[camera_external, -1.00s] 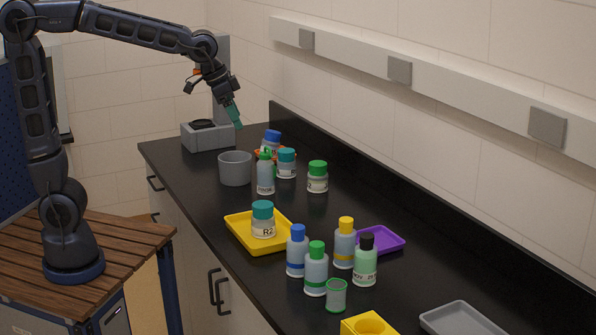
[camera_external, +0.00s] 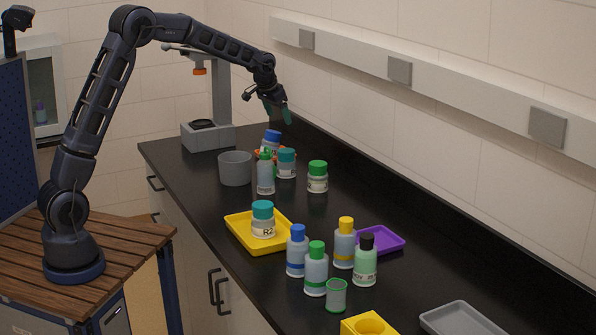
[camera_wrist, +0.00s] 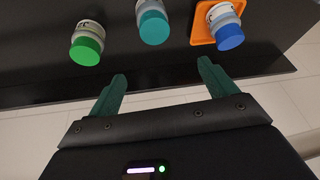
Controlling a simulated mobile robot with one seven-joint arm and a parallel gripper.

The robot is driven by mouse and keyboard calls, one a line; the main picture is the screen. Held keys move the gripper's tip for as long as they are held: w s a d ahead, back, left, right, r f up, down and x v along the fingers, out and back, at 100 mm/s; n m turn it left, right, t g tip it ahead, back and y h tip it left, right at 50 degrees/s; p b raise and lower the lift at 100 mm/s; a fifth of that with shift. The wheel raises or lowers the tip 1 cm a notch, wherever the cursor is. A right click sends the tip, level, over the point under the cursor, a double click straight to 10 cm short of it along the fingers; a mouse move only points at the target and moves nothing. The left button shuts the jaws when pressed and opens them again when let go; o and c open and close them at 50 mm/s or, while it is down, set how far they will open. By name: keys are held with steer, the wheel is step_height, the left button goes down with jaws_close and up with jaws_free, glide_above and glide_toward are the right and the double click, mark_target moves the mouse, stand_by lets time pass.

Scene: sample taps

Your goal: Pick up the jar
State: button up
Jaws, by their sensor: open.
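Several jars stand on the black bench: a green-lidded jar (camera_external: 317,178), a teal-lidded jar (camera_external: 286,164), a blue-lidded jar (camera_external: 271,141) on an orange tray, and a teal-lidded jar marked R2 (camera_external: 263,221) on a yellow tray. My gripper (camera_external: 278,110) is open and empty, in the air above the back of the bench. The wrist view shows the green-lidded jar (camera_wrist: 87,43), teal-lidded jar (camera_wrist: 152,22) and blue-lidded jar (camera_wrist: 225,26) beyond my spread green fingers (camera_wrist: 160,80), apart from them. R2 is outside that view.
A green-capped bottle (camera_external: 265,173) and grey cup (camera_external: 235,168) stand near the back jars. Several bottles and a purple tray (camera_external: 392,241) are nearer the front. A grey stand (camera_external: 208,136) is at the far end. The wall borders the right side.

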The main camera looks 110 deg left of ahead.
steer(key=n+g, duration=0.1)
steer(key=n, duration=0.1)
glide_above(270, 142)
steer(key=s+d, duration=0.2)
step_height(270, 142, down, 8)
steer(key=shift+w+a+x, duration=0.1)
steer(key=shift+a+x, duration=0.05)
steer(key=shift+x, duration=2.6)
steer(key=shift+w+a+x, duration=0.1)
steer(key=shift+x, duration=2.7)
steer(key=shift+r, duration=0.1)
steer(key=c, duration=1.2)
steer(key=shift+r, duration=0.15)
